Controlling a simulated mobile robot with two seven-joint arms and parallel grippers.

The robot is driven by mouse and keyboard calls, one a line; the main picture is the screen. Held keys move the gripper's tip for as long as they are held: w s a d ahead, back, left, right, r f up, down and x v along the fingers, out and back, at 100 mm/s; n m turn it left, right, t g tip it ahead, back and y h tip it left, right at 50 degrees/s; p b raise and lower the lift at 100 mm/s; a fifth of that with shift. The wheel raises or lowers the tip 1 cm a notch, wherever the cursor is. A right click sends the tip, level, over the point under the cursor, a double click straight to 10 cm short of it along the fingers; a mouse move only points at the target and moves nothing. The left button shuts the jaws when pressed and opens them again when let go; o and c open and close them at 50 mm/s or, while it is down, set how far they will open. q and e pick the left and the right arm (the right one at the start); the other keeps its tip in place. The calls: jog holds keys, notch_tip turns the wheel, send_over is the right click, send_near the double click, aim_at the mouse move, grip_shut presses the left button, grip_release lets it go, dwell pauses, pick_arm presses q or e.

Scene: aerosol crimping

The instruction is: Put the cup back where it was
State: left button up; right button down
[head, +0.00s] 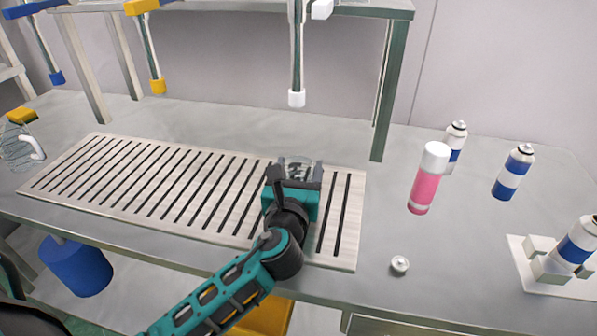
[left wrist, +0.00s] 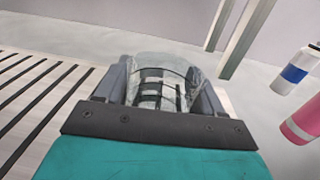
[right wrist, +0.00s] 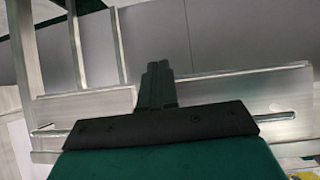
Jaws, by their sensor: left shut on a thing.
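The clear, see-through cup (head: 297,168) is at the right part of the slotted metal grate (head: 357,215) in the head view. My left gripper (head: 294,172) is shut on it, with one finger on each side. In the left wrist view the cup (left wrist: 160,75) sits between the two grey fingers, and grate slots show through it. I cannot tell whether its base touches the grate. My right gripper (right wrist: 158,84) shows only in the right wrist view, with its fingers together and nothing between them.
A pink can with a white cap (head: 425,185) and blue-white cans (head: 513,172) stand at right. A small round valve (head: 400,264) lies near the front edge. A white block fixture (head: 532,285) holds another can. A clear jug (head: 14,148) stands far left. Nozzles (head: 297,98) hang above.

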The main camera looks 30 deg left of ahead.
pick_arm(q)
jog(key=shift+f, duration=0.15)
jog(key=o, duration=1.1)
jog(key=shift+c, duration=0.2)
jog(key=shift+r, duration=0.25)
jog(key=v, duration=1.2)
